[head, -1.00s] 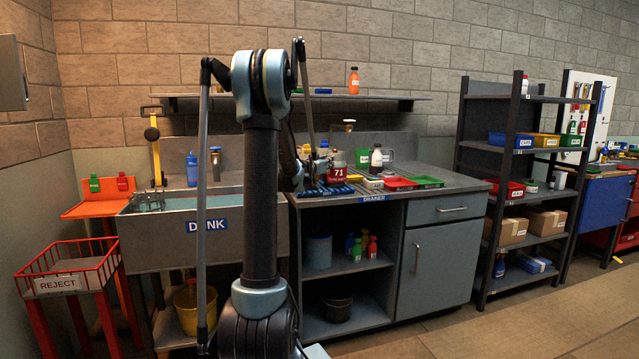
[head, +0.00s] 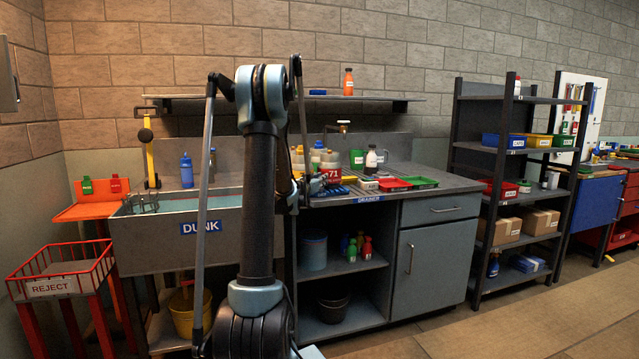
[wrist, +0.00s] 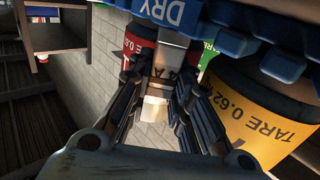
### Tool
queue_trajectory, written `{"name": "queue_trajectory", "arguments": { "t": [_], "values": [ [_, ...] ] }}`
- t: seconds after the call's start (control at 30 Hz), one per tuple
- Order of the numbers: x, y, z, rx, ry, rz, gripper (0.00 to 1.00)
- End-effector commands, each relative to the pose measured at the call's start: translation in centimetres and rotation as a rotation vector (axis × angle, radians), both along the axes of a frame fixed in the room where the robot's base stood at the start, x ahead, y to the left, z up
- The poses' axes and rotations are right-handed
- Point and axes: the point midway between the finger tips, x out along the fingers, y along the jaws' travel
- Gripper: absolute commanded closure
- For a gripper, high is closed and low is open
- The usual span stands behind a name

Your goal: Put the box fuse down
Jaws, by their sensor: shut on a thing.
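My gripper (wrist: 164,78) is shut on a small grey and pale block, which I take to be the box fuse (wrist: 170,53). It sits between the two dark fingers in the wrist view, with part of it hidden by them. A blue rack (wrist: 222,42) with a "DRY" label crosses the top of that view, close to the fuse; I cannot tell whether they touch. In the head view my gripper (head: 306,188) is partly hidden behind my arm, at the left end of the drainer counter (head: 440,182). The fuse cannot be made out there.
A yellow "TARE 0.62" container (wrist: 262,115) stands close beside the right finger, and a red container (wrist: 138,42) is near the left one. Red (head: 393,184) and green (head: 422,182) trays lie on the counter. The dunk sink (head: 150,228) is to the left.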

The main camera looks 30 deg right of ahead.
Motion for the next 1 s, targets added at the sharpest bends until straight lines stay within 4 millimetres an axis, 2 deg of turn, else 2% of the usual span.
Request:
{"name": "queue_trajectory", "arguments": {
  "t": [0.03, 0.1, 0.13, 0.57, 0.67, 1.0],
  "values": [
    [0.0, 0.0, -0.1, 0.0, 0.0, 0.0, 0.79],
    [0.0, 0.0, -0.1, 0.0, 0.0, 0.0, 0.63],
    [0.0, 0.0, -0.1, 0.0, 0.0, 0.0, 0.61],
    [-0.3, 0.4, 0.1, 0.0, 0.0, 0.0, 0.61],
    [-0.9, 1.4, 0.1, 0.0, 0.0, 0.0, 0.61],
    [-4.3, 6.9, 0.1, 0.0, 0.0, 0.0, 0.61]
  ]
}}
